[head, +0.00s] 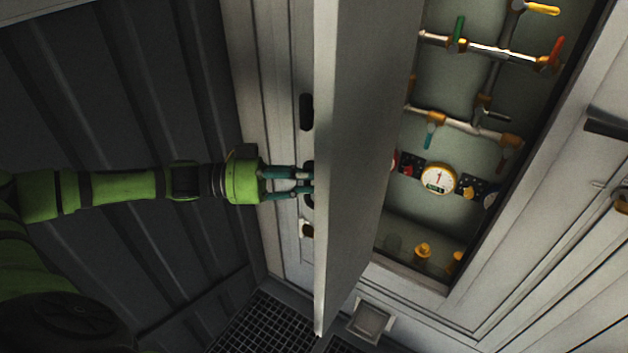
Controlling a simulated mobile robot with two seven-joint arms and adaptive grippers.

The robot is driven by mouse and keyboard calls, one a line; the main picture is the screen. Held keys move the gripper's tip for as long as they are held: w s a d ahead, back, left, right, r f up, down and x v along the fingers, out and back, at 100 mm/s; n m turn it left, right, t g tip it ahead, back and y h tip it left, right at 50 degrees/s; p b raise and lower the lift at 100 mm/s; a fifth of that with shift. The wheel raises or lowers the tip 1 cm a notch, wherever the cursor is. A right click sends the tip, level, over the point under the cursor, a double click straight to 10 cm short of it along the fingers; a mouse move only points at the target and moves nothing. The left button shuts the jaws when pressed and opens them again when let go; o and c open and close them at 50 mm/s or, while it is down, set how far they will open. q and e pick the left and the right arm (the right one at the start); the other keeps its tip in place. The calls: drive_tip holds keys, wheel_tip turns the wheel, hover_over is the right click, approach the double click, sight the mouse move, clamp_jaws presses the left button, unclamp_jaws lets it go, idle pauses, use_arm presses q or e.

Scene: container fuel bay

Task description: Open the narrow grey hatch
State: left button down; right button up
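The grey hatch (362,130) is a tall narrow panel standing swung out from its frame, with the bay behind it exposed on its right. My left gripper (306,183) comes in from the left and reaches the hatch's left edge at mid height. Its two fingers lie one above the other with a small gap. Their tips meet dark fittings by the edge and are partly hidden, so I cannot tell whether they hold anything. My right gripper is out of view.
The open bay holds pipes (490,50) with coloured valve levers, a round gauge (438,179) and yellow fittings (422,250). A pale door with a dark handle (606,124) is at the right. Dark corrugated wall (150,90) lies left; floor grating (262,325) is below.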

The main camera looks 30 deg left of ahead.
use_arm(q)
drive_tip(key=shift+a, duration=0.15)
drive_tip(key=c, duration=1.1)
unclamp_jaws()
drive_tip(key=shift+w, duration=0.1)
drive_tip(key=shift+r, duration=0.1)
drive_tip(key=v, duration=1.2)
